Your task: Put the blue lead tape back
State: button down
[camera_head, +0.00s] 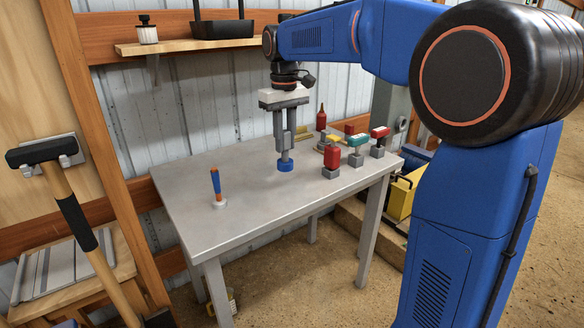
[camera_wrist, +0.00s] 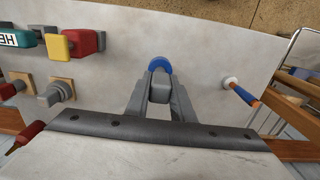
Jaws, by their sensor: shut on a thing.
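The blue lead tape (camera_head: 286,166) is a small blue roll at the lower end of my gripper (camera_head: 285,154), over the middle of the grey table. In the wrist view the blue tape (camera_wrist: 159,65) shows as a blue arc at the tips of my gripper (camera_wrist: 160,78). The gripper points down and is shut on the tape. The fingers hide part of the roll. I cannot tell whether its underside touches the tabletop.
The grey table (camera_head: 250,207) is clear in front. An orange-and-blue-handled tool (camera_head: 216,184) stands upright at left. A red-topped piece (camera_head: 332,157), a teal-topped piece (camera_head: 355,142) and a red bottle (camera_head: 321,117) stand at right. The wrist view shows a grey knob on a wooden base (camera_wrist: 55,93).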

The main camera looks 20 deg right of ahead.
aim_at(285, 161)
jog(key=shift+f, duration=3.2)
jog(key=shift+f, duration=0.15)
jog(key=c, duration=1.5)
grip_release()
jog(key=shift+c, duration=0.2)
notch_tip(285, 161, up, 12)
jog(key=shift+r, duration=0.15)
jog(key=s+d+f+m+t, duration=0.1)
jog(key=s+d+f, duration=0.1)
jog(key=s+f, duration=0.4)
jog(key=s+d+f+m+t, duration=0.1)
jog(key=s+f, duration=0.6)
jog(key=s, duration=0.9)
jog(key=s+d+f+m+t, duration=0.1)
jog(key=s+d+f+t, duration=0.1)
jog(key=s+d+f, duration=0.2)
jog(key=s+f, duration=0.3)
jog(key=s, duration=0.4)
jog(key=shift+s+f+m+t, duration=0.2)
jog(key=shift+f+m+t, duration=0.1)
jog(key=shift+t, duration=0.1)
